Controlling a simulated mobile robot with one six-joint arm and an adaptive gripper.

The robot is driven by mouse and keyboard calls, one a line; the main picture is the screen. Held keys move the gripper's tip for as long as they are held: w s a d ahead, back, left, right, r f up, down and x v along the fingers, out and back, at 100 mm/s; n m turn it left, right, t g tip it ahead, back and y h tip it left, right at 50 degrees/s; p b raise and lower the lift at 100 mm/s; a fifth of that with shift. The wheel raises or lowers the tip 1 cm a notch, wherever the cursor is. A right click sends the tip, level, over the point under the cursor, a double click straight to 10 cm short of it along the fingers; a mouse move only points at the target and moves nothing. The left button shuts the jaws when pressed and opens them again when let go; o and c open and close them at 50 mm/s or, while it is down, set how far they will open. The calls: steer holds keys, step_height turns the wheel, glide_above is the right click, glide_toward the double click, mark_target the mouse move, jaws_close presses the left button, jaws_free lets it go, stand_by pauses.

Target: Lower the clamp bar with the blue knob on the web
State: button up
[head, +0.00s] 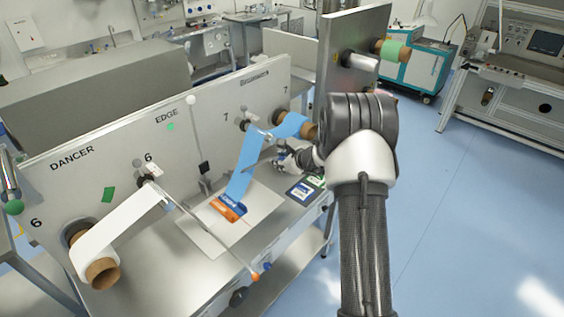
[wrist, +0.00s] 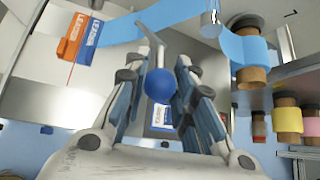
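The blue knob (wrist: 161,84) shows in the wrist view between the two fingers of my gripper (wrist: 161,66). A thin grey clamp bar (wrist: 152,38) runs from it, bent near its far end. My gripper looks open, with narrow gaps beside the knob; I cannot tell whether a finger touches it. In the head view my gripper (head: 288,155) is at the right of the blue web (head: 246,164), and the knob is hidden there. The blue web comes from a roll (wrist: 247,50) and runs down to the plate.
Orange and blue printed labels (head: 228,208) lie on the pale plate (head: 200,232). Dark printed cards (head: 302,192) lie by the table's right edge. The upright panel stands behind.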

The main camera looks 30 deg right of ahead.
steer(key=o, duration=0.5)
steer(key=v, duration=1.2)
